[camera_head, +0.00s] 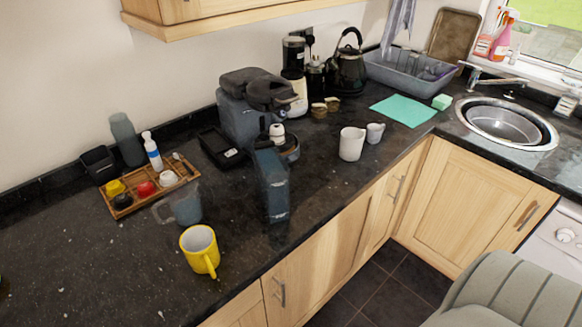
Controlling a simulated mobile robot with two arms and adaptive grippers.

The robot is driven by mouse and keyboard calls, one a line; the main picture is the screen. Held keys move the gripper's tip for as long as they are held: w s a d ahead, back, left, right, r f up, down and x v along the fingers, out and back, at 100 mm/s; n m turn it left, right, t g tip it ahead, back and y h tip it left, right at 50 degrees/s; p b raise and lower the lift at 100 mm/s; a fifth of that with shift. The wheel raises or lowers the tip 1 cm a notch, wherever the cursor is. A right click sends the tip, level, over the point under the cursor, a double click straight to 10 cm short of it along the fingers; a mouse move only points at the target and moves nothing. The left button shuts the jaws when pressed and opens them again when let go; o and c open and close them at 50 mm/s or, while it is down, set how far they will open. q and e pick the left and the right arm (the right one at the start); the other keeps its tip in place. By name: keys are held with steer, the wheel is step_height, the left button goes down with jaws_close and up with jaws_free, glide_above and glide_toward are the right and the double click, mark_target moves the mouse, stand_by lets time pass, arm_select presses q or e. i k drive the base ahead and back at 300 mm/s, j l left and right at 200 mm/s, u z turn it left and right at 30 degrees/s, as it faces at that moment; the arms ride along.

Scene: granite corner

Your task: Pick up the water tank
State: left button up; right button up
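A tall, dark blue-grey container (273,187), which looks like the water tank, stands upright on the dark counter close to its front edge. It is in front of the coffee machine (240,112) and looks apart from it. The coffee machine is grey-blue with a black top and stands toward the wall. Neither of my grippers shows in the head view.
A see-through jug (184,205) and a yellow mug (199,245) stand left of the tank. A wooden tray (124,208) holds small items. White cups (351,144) stand to the right. The counter (75,265) is clear at front left.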

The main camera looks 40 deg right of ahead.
mark_target(272, 173)
steer(key=z, duration=0.95)
